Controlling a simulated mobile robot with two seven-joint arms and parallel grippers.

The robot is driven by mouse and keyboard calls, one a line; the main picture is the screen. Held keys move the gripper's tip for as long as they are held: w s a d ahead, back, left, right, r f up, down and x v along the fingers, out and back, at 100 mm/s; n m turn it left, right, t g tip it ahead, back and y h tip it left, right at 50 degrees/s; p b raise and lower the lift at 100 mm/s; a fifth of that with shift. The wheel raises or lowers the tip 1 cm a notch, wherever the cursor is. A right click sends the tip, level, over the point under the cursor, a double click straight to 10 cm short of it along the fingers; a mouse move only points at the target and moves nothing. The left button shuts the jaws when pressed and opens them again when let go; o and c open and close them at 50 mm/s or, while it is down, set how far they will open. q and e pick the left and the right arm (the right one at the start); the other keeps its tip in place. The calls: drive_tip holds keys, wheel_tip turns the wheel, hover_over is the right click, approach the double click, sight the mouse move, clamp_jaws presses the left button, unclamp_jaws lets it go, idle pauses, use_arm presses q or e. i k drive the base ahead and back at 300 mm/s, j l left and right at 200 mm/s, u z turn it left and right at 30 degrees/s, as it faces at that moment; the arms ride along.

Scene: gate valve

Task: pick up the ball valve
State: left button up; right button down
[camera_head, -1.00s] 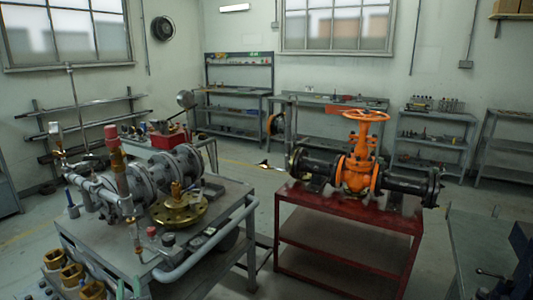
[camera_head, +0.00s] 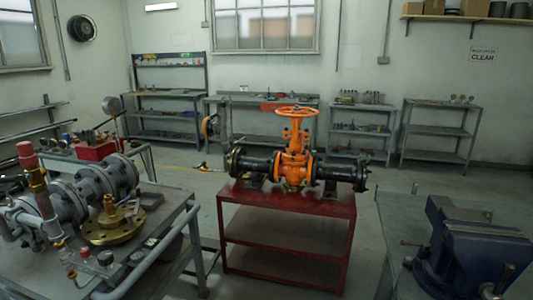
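I cannot tell for sure which item is the ball valve. A large orange valve with a round handwheel (camera_head: 295,157) sits upright between black flanged pipes on the red table (camera_head: 285,205). On the grey workbench at left, a small brass fitting (camera_head: 110,204) stands on a round brass flange (camera_head: 113,228), beside grey flanged pipework (camera_head: 88,187). A small fitting with a red cap (camera_head: 105,260) is near the bench's front. Neither of my grippers is in view.
A blue vise (camera_head: 470,245) stands on a grey bench (camera_head: 400,225) at right. Shelves (camera_head: 435,135) line the back wall. A red box (camera_head: 95,148) is on a bench at left. Floor is open between the red table and the right bench.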

sight(109, 202)
drive_tip(key=j+z, duration=0.1)
drive_tip(key=j, duration=1.1)
drive_tip(key=j+z, duration=0.15)
drive_tip(key=j, duration=0.45)
drive_tip(key=k+j+z, duration=0.2)
drive_tip(key=j, duration=0.4)
drive_tip(key=j+z, duration=0.15)
drive_tip(key=j, duration=0.45)
drive_tip(key=j+z, duration=0.15)
drive_tip(key=j, duration=0.3)
drive_tip(key=k+j+z, duration=0.1)
drive_tip(key=j, duration=0.35)
drive_tip(key=k+j+z, duration=0.15)
drive_tip(key=j, duration=0.35)
drive_tip(key=j+z, duration=0.1)
drive_tip(key=j, duration=0.35)
drive_tip(key=k+j+z, duration=0.15)
drive_tip(key=j, duration=0.25)
drive_tip(key=k+j+z, duration=0.15)
drive_tip(key=j, duration=0.3)
drive_tip(key=k+j+z, duration=0.1)
drive_tip(key=j, duration=0.3)
drive_tip(key=k+j+z, duration=0.15)
drive_tip(key=k+j, duration=0.1)
drive_tip(key=j, duration=0.1)
